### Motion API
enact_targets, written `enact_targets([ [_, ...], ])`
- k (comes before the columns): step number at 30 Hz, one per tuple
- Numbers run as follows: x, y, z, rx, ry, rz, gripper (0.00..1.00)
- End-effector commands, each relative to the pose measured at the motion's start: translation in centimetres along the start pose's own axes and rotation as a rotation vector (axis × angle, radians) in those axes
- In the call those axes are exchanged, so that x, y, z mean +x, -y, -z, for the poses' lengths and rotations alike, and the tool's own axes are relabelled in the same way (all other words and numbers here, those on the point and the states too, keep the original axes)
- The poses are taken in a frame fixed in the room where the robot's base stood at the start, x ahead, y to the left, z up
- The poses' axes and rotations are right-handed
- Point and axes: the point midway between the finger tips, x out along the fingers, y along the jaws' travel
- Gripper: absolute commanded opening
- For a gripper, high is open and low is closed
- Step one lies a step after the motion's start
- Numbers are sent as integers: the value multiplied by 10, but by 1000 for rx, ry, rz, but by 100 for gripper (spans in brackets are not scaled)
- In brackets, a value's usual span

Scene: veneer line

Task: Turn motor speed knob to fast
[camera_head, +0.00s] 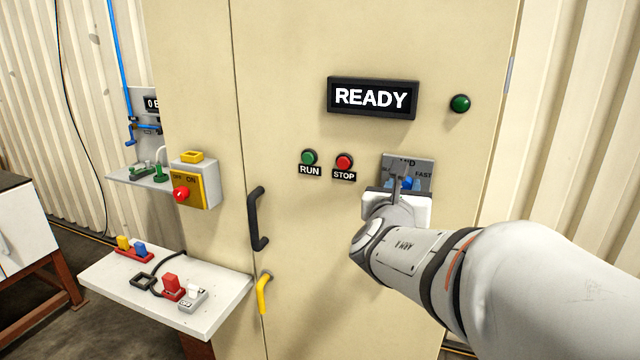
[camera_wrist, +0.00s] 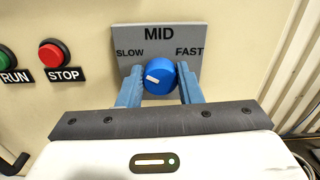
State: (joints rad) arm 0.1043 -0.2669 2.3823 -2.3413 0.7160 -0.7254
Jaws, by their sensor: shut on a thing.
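The motor speed knob (camera_wrist: 160,74) is round and blue, with a white mark on its left half pointing left and slightly up, towards the SLOW side. It sits on a grey plate (camera_wrist: 203,36) lettered SLOW at left, MID at top and FAST at right. My gripper (camera_wrist: 160,84) is shut on the knob, one blue finger on its left side and one on its right. In the head view the plate (camera_head: 425,164) shows behind my gripper (camera_head: 402,185), which hides most of the knob.
On the beige cabinet are the green RUN button (camera_head: 309,157), red STOP button (camera_head: 344,161), READY display (camera_head: 373,97) and green lamp (camera_head: 460,103). A black door handle (camera_head: 257,218) and a yellow-and-grey switch box (camera_head: 196,181) stick out at left. A white shelf (camera_head: 215,290) holds plugs.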

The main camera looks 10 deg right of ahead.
Motion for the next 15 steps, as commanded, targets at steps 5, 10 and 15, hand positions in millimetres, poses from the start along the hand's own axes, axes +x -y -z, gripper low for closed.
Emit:
enact_targets([
  [5, 0, 0, 2, 22, 1, -1, 9],
  [10, 0, -1, 5, 89, 3, -2, 9],
  [15, 0, 0, 8, 212, 5, -2, 9],
])
